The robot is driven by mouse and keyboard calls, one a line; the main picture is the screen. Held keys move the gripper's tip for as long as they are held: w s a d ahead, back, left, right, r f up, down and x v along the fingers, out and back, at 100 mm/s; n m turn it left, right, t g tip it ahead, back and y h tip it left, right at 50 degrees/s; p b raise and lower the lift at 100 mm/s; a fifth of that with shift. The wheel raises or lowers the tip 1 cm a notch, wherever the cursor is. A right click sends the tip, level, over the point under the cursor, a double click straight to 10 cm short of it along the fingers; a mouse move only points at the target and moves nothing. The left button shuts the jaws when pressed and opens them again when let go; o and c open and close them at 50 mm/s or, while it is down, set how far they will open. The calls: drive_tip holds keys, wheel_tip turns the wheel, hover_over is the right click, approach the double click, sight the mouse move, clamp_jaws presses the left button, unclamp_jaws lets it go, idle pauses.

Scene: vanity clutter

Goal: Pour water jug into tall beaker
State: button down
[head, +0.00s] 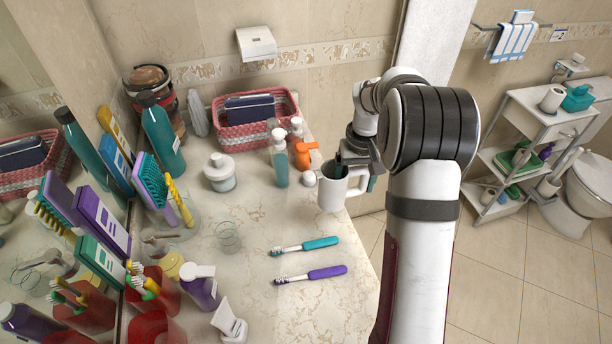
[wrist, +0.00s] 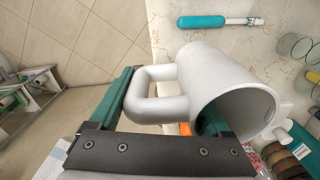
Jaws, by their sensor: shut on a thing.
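The white jug (head: 332,196) is near the counter's right edge and looks roughly upright in the head view. My gripper (head: 356,172) is shut on it from above, at the handle side. In the wrist view my gripper (wrist: 166,108) has one finger inside the mouth of the jug (wrist: 205,80) and the other outside the handle. I cannot tell whether the jug's base touches the counter. No water shows inside it. A clear glass (head: 228,238), perhaps the tall beaker, stands left of the jug on the counter. Clear glass rims (wrist: 294,46) show at the right in the wrist view.
A teal toothbrush (head: 318,243) and a purple one (head: 325,272) lie in front of the jug. Pump bottles (head: 279,160) and an orange item (head: 303,155) stand close behind it. A white jar (head: 219,173) and a pink basket (head: 235,136) are further back. Clutter lines the mirror.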

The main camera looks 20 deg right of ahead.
drive_tip(key=w+a+r+n, duration=0.1)
drive_tip(key=w+a+n, duration=0.2)
drive_tip(key=a, duration=0.7)
drive_tip(key=w+a+n, duration=0.3)
drive_tip(key=w+a, duration=0.1)
drive_tip(key=a, duration=0.7)
drive_tip(key=shift+a+r, duration=0.15)
drive_tip(key=shift+r, duration=0.25)
